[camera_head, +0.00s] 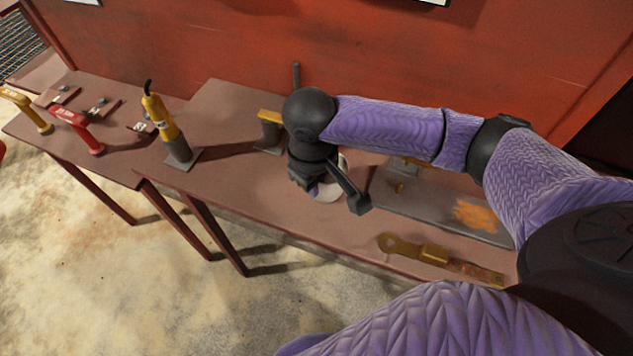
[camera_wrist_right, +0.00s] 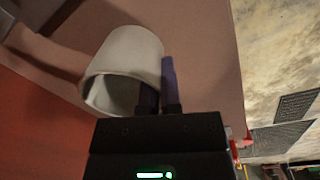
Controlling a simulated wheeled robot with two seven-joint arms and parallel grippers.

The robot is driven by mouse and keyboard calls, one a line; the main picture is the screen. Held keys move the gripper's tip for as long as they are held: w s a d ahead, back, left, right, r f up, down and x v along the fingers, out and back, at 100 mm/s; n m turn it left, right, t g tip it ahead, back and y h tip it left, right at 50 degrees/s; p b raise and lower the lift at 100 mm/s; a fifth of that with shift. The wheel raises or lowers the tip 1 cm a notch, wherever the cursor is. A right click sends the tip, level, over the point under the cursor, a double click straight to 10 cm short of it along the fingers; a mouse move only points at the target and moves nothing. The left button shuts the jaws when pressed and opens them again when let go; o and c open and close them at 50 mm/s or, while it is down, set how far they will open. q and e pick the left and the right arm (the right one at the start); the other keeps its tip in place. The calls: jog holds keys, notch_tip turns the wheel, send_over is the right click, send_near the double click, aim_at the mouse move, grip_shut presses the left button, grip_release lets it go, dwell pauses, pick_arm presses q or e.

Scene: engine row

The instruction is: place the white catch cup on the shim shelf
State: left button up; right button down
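The white catch cup (camera_head: 331,190) is at the middle bench, largely hidden behind my right gripper (camera_head: 328,190) in the head view. In the right wrist view the cup (camera_wrist_right: 125,62) shows its open end towards the camera. One dark finger of my right gripper (camera_wrist_right: 160,92) reaches in at the rim, and a purple finger lies along the outside. The fingers are close together with the cup wall between them. I cannot tell whether the cup touches the bench. I cannot tell which surface is the shim shelf. My left gripper is not in view.
A grey plate (camera_head: 430,205) with an orange patch lies right of the cup, with a yellow-brown wrench-like tool (camera_head: 432,252) in front. A yellow tool (camera_head: 165,122) stands left on the bench (camera_head: 225,180). A red tool (camera_head: 78,128) is farther left. A red wall (camera_head: 230,45) rises behind.

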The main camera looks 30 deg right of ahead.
jog(key=c, duration=0.8)
grip_release()
